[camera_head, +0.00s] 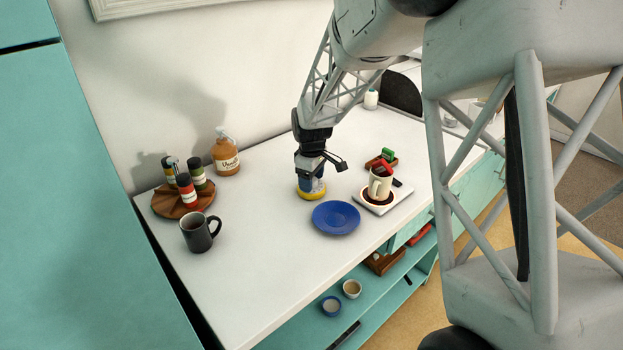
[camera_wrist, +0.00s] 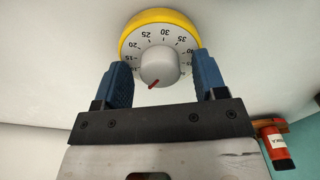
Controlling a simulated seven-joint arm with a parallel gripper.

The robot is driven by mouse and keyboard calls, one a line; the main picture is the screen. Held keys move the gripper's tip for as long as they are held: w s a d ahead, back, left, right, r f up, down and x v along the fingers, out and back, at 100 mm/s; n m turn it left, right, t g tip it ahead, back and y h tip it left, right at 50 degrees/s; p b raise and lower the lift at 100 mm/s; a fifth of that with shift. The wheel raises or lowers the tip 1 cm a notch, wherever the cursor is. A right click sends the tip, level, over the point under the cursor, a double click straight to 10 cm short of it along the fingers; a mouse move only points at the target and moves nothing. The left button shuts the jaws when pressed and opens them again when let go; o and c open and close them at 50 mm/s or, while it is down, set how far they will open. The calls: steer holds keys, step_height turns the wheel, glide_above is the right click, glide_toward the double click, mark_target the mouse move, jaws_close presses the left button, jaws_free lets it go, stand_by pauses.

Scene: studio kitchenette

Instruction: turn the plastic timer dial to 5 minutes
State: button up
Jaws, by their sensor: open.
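The plastic timer is a round dial with a yellow rim (camera_wrist: 133,25), a white face with printed numbers, and a grey knob (camera_wrist: 160,64) with a red mark at its lower edge, slightly left. The numbers around 10 to 45 show along the upper arc; the label the red mark points at is not readable. In the head view the timer's yellow rim (camera_head: 318,194) shows on the counter under my gripper (camera_head: 310,184). In the wrist view my gripper (camera_wrist: 161,66) is open, with its blue fingers on either side of the knob. Contact with the knob cannot be told.
A blue plate (camera_head: 336,217) lies right in front of the timer. A tray (camera_head: 396,201) with a cream mug (camera_head: 379,184) is to the right. A dark mug (camera_head: 198,233), a wooden spice rack (camera_head: 167,205) and a brown bottle (camera_head: 226,160) stand left.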

steer(key=shift+c, duration=0.3)
steer(key=c, duration=0.9)
steer(key=shift+m, duration=0.3)
steer(key=o, duration=1)
steer(key=shift+c, duration=0.2)
steer(key=shift+r, duration=0.15)
steer(key=shift+r, duration=3.75)
